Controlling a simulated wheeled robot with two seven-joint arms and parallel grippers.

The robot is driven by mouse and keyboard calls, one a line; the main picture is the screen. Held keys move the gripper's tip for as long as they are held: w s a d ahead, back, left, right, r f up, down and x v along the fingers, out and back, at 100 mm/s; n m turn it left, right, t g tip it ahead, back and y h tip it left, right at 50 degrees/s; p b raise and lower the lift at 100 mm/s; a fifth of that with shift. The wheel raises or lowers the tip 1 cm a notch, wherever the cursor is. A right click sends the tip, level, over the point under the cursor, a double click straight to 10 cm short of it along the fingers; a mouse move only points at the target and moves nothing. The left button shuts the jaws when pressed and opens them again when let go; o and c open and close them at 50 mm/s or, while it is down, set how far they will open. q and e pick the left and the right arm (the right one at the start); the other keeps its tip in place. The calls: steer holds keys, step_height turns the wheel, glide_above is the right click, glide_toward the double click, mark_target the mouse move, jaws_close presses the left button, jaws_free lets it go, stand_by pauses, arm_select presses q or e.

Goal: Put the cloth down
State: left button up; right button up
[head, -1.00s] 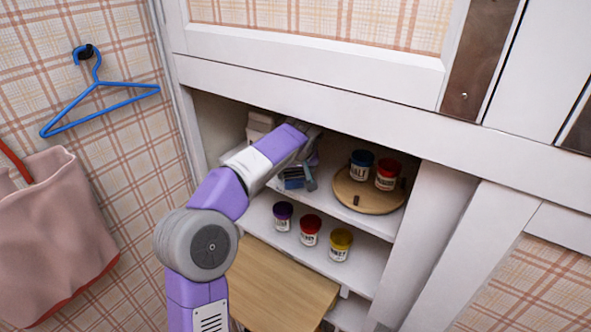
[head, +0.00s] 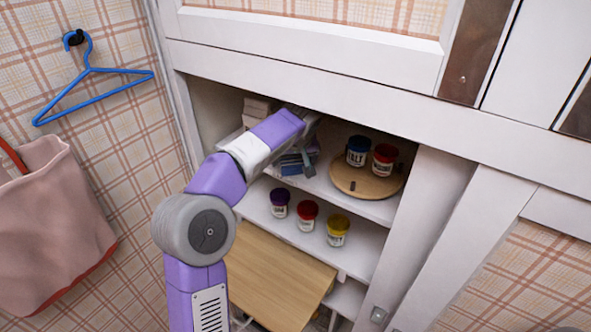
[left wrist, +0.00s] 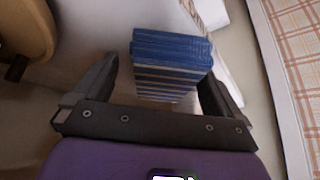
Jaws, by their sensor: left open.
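The cloth, a folded stack with blue and pale stripes, lies on the upper shelf (head: 335,195) of the cabinet; in the head view the cloth (head: 291,168) is partly hidden by my left gripper (head: 308,158). In the left wrist view the cloth (left wrist: 172,60) lies between the two dark fingers of my left gripper (left wrist: 163,82). The fingers are open, with a gap on each side of it. My right gripper is not in view.
A round wooden turntable (head: 353,187) with a blue-lidded jar (head: 357,152) and a red-lidded jar (head: 384,160) stands right of the cloth. Pale folded items (head: 257,108) lie behind my arm. Several jars stand on the shelf below. Cabinet walls and the top edge enclose the arm.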

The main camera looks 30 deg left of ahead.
arm_select(q)
steer(key=s+d+r+b, duration=0.1)
steer(key=s+d, duration=0.6)
steer(key=s, duration=0.2)
steer(key=shift+s+d+b, duration=0.2)
steer(key=shift+s+b, duration=0.15)
steer(key=shift+s, duration=0.05)
steer(key=shift+r, duration=0.1)
